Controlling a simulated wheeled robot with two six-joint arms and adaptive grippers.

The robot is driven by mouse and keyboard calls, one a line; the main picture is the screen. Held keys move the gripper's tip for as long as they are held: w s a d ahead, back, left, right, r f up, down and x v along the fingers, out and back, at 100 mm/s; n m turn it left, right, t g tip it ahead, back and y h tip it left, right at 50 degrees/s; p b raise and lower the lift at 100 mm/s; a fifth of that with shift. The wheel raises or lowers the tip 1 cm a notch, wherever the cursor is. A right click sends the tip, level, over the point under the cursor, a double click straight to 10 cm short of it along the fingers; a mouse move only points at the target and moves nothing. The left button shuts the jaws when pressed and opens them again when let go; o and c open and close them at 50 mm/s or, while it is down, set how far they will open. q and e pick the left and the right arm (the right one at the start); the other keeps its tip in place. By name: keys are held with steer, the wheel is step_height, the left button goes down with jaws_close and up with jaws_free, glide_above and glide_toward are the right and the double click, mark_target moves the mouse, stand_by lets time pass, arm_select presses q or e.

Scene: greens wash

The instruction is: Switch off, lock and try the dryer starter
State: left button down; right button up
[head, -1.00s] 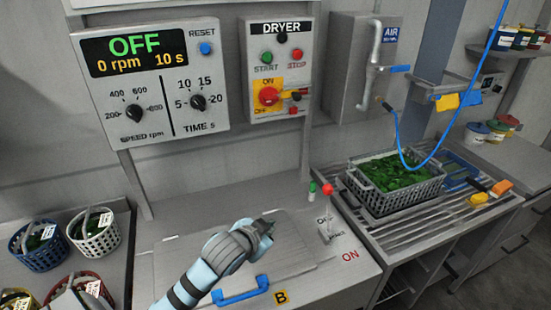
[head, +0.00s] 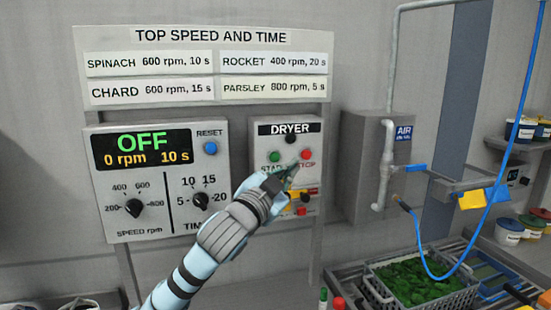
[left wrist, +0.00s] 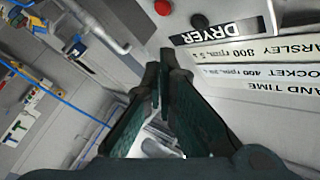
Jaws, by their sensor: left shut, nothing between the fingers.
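The dryer starter (head: 313,145) is a grey wall box with a green start button (head: 274,157), a red stop button (head: 305,154) and a black button (head: 290,139). Its yellow switch plate is mostly hidden behind my left gripper, so the red knob's position cannot be seen. A small red part (head: 303,211) shows at the box's lower right. My left gripper (head: 287,178) is shut and empty in front of the box, just below the stop button. The left wrist view shows its closed fingers (left wrist: 165,72) near the red button (left wrist: 162,7). My right gripper is not in view.
The control panel (head: 160,222) left of the starter reads OFF, 0 rpm, 10 s. A speed and time chart (head: 205,75) hangs above. An air box (head: 365,165) with pipe and blue hose stands right. A basket of greens (head: 410,280) sits lower right.

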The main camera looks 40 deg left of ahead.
mark_target(278, 159)
arm_select(q)
steer(key=shift+w+a+f+p, duration=0.1)
steer(key=shift+w+a, duration=0.8)
steer(key=shift+a, duration=0.3)
steer(key=shift+w+a+r+p, duration=0.1)
steer(key=shift+w+a+p, duration=0.05)
steer(key=shift+w+a, duration=0.95)
steer(key=shift+w+a+f+p, duration=0.1)
steer(key=shift+w+a, duration=0.6)
steer(key=shift+a, duration=0.65)
steer(key=shift+w+a+p, duration=0.2)
steer(key=shift+a+p, duration=0.05)
steer(key=shift+p, duration=0.15)
